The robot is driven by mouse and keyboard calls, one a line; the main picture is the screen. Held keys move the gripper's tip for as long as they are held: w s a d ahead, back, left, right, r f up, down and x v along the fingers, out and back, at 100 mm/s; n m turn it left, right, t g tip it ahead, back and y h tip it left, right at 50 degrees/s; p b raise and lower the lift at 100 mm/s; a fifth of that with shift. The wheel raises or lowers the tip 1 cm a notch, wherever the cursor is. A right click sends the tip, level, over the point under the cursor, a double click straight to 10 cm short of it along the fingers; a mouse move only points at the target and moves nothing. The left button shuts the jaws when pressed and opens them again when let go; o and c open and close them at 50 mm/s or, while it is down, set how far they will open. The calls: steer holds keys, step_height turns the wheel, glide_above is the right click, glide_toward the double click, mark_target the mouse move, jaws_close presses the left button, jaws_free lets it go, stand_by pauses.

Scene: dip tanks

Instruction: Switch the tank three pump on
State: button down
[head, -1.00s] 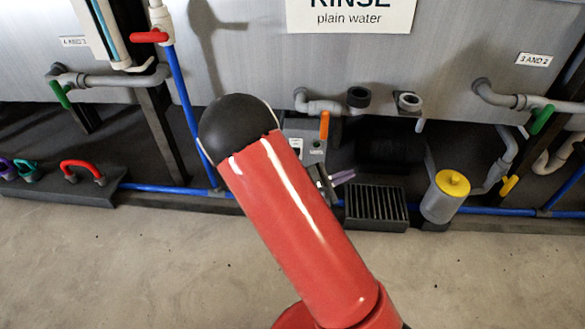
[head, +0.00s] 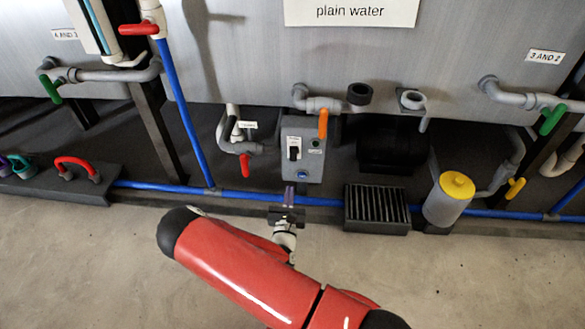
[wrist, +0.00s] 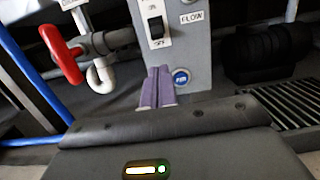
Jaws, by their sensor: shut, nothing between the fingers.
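A grey pump control box (head: 302,165) stands on the floor below the tank marked RINSE, plain water. It carries a black switch (head: 294,148) on a white plate, with an OFF mark under it in the wrist view (wrist: 156,27). I cannot tell which way the switch is set. A round blue badge (wrist: 181,77) is low on the box. My gripper (head: 289,192) is low in front of the box, below the switch. Its purple fingers (wrist: 157,86) are shut together, empty, pointing towards the box; contact with the box cannot be told.
A red-handled valve (wrist: 62,54) is left of the box. An orange handle (head: 323,124) rises at its upper right. A black grate (head: 376,205) and a yellow-capped canister (head: 448,198) stand to the right. A blue pipe (head: 240,196) runs along the floor. The front floor is open.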

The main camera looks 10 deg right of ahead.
mark_target(293, 156)
steer(key=b+x, duration=0.1)
steer(key=x, duration=0.9)
steer(key=shift+a+r, duration=0.1)
stand_by(0.3)
